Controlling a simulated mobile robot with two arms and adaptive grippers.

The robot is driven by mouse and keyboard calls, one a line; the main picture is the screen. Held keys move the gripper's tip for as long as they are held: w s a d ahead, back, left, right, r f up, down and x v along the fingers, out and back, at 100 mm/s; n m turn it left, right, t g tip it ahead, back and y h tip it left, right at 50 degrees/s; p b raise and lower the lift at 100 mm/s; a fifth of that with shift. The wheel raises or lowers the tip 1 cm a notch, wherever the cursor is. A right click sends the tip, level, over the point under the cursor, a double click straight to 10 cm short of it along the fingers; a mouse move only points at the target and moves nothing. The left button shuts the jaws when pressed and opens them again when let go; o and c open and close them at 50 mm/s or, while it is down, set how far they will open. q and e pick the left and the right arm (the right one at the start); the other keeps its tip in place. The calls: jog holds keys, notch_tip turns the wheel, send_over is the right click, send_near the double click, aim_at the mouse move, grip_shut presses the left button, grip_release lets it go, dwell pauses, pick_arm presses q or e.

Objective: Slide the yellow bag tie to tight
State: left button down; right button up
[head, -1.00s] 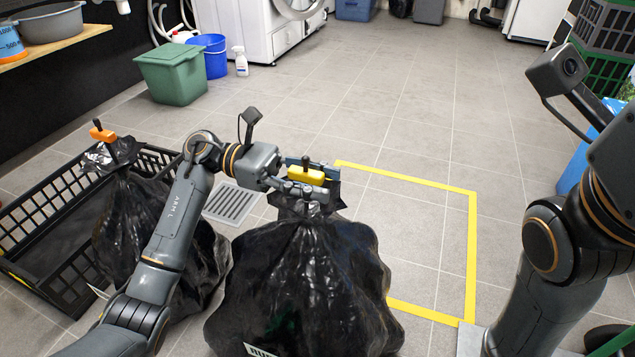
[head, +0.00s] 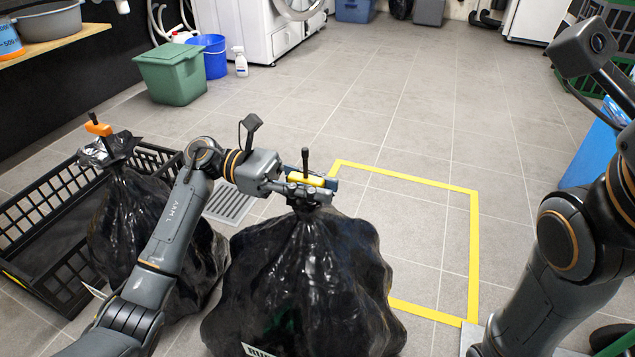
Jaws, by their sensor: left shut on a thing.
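The yellow bag tie (head: 306,180) sits at the neck of the front black rubbish bag (head: 300,275), with a dark upright tail (head: 305,158) rising above it. My left gripper (head: 308,187) is shut on the tie, its fingers lying along both sides of it. The bag stands on the tiled floor, its neck gathered below the fingers. The fingers hide much of the tie and neck, so how tightly the neck is closed cannot be told. My right arm rises at the right edge; its gripper is out of view.
A second black bag (head: 140,215) with an orange tie (head: 98,128) stands at the left by a black crate (head: 30,290). A floor drain (head: 230,204) lies behind the front bag. A yellow-taped rectangle (head: 474,250) encloses clear tiles at its right.

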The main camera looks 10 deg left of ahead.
pick_arm(q)
jog(key=shift+f, duration=0.2)
jog(key=c, duration=1.2)
grip_release()
jog(key=shift+a, duration=0.1)
jog(key=a, duration=0.4)
jog(key=w+a, duration=0.1)
jog(key=a, duration=0.2)
jog(key=w+a, duration=0.1)
jog(key=a, duration=0.3)
jog(key=shift+w+a, duration=0.15)
jog(key=shift+a, duration=0.15)
